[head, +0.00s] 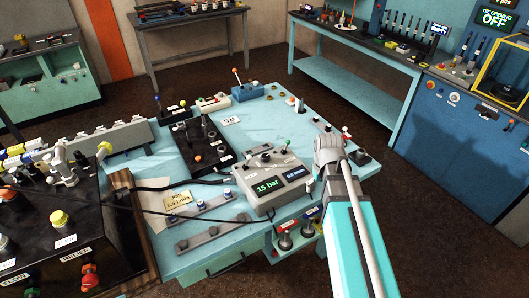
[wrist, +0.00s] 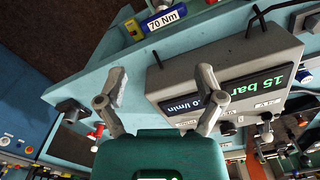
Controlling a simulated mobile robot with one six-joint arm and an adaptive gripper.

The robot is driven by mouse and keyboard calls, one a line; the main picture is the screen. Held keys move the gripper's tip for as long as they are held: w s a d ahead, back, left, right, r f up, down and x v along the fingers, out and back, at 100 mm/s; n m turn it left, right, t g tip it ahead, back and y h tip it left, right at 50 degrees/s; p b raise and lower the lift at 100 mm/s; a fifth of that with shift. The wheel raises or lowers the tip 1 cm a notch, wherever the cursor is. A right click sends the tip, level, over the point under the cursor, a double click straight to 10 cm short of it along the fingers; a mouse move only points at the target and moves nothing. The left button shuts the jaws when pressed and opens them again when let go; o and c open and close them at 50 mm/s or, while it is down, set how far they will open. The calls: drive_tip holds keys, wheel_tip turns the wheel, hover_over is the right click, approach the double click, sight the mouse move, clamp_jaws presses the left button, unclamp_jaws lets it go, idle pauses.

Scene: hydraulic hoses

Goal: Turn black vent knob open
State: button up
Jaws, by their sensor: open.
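A black knob (head: 362,156) on a grey base sits near the right edge of the light-blue bench, just right of my arm's end. What seems to be the same knob shows at the left in the wrist view (wrist: 70,110). I cannot read a vent label on it. My gripper (wrist: 160,86) is open and empty, its two fingers spread above the bench. The knob lies outside the left finger, apart from it. In the head view my wrist hides most of the gripper.
A grey meter box (head: 272,181) reading 15 bar stands left of my arm and close to the right finger in the wrist view. A red-and-white lever (wrist: 96,132) is next to the knob. A black valve block (head: 203,147) and cables lie further left.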

drive_tip(key=w+a+r+n+p, duration=0.2)
drive_tip(key=w+a+r+p, duration=0.1)
drive_tip(key=w+a, duration=0.25)
drive_tip(key=w+a+r+n+p, duration=0.2)
drive_tip(key=w+a+r, duration=0.25)
drive_tip(key=w, duration=0.25)
wheel_tip(320, 180, up, 2)
drive_tip(key=n+p, duration=0.4)
hover_over(266, 156)
drive_tip(key=shift+s+b, duration=0.1)
drive_tip(key=shift+b, duration=0.2)
drive_tip(key=shift+f, duration=0.2)
wheel_tip(266, 156, down, 13)
drive_tip(key=b, duration=1.3)
drive_tip(key=shift+f+b, duration=0.2)
drive_tip(key=shift+b, duration=0.2)
